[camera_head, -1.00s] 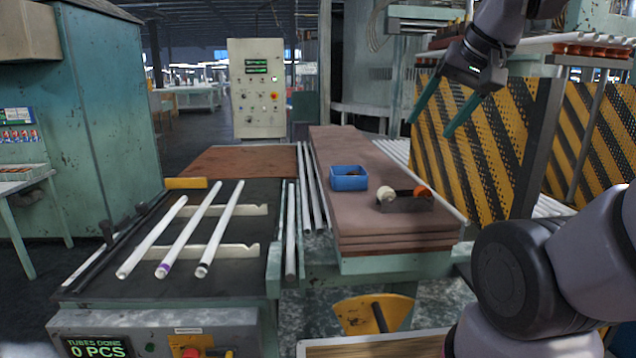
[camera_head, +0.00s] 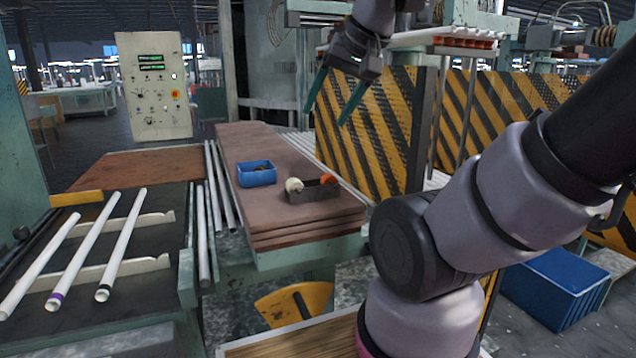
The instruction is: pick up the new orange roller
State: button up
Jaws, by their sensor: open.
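An orange roller (camera_head: 328,181) sits at the right end of a small dark holder (camera_head: 314,193) on the brown layered bench top. A cream-white roller (camera_head: 293,185) sits at the holder's left end. I cannot tell from here whether the orange roller is the new one. A blue open bin (camera_head: 257,174) stands just left of the holder, with small brownish things inside that are too small to make out. My gripper (camera_head: 326,116) is open and empty, its two green fingers pointing down in the air, higher in the picture than the holder and apart from everything.
White tubes (camera_head: 80,245) lie on a dark rack at left. A control panel (camera_head: 152,86) stands behind. Yellow-black striped guards (camera_head: 372,125) stand behind and right of the bench. A blue crate (camera_head: 556,285) is on the floor at right. The far bench top is bare.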

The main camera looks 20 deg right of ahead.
aim_at(331, 179)
jog(key=k, duration=0.6)
jog(key=z, duration=0.4)
jog(key=j+z, duration=0.1)
jog(key=z, duration=0.65)
jog(key=k+j+z, duration=0.1)
jog(key=z, duration=0.3)
jog(key=k+j, duration=0.15)
jog(key=j, duration=0.15)
jog(key=k+j+z, duration=0.1)
jog(key=j, duration=0.2)
jog(key=i, duration=0.4)
